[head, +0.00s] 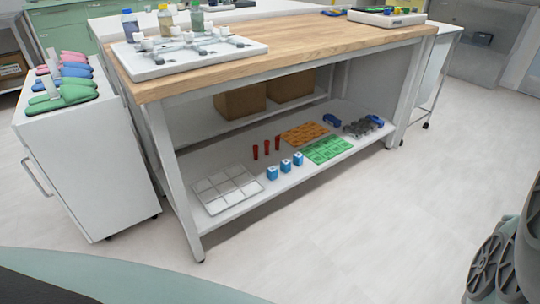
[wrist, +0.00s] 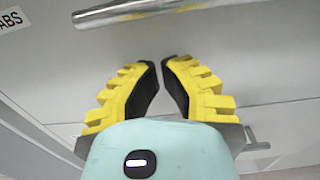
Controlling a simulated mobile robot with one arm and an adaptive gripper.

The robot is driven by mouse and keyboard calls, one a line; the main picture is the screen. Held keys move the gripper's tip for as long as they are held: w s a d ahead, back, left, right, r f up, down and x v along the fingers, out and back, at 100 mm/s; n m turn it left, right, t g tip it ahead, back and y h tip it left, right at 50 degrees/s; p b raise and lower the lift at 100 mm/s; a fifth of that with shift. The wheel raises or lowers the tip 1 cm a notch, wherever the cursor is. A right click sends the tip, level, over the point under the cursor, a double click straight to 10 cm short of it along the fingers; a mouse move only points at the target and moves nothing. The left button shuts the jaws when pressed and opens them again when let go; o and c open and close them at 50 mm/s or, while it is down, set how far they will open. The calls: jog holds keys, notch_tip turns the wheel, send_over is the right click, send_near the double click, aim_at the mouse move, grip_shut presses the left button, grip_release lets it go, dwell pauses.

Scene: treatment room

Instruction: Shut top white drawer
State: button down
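In the wrist view, a white drawer front (wrist: 225,50) fills the upper part, with a silver bar handle (wrist: 135,12) across its top. A second, smaller handle (wrist: 258,141) shows below a seam at the lower right. My gripper (wrist: 161,62) has yellow and black fingers, with tips close together and nothing between them. The tips are over the white front, below the bar handle; I cannot tell whether they touch it. How far the drawer stands out is not clear. My gripper is not seen in the head view.
In the head view, a wooden-topped workbench (head: 300,42) carries trays and bottles, with small items on its lower shelf (head: 225,150). A white cabinet (head: 95,150) with colored shoes on top stands left of it. The floor (head: 370,225) in front is clear.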

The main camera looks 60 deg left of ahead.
jog(key=shift+d+b, duration=0.85)
jog(key=shift+d, duration=0.25)
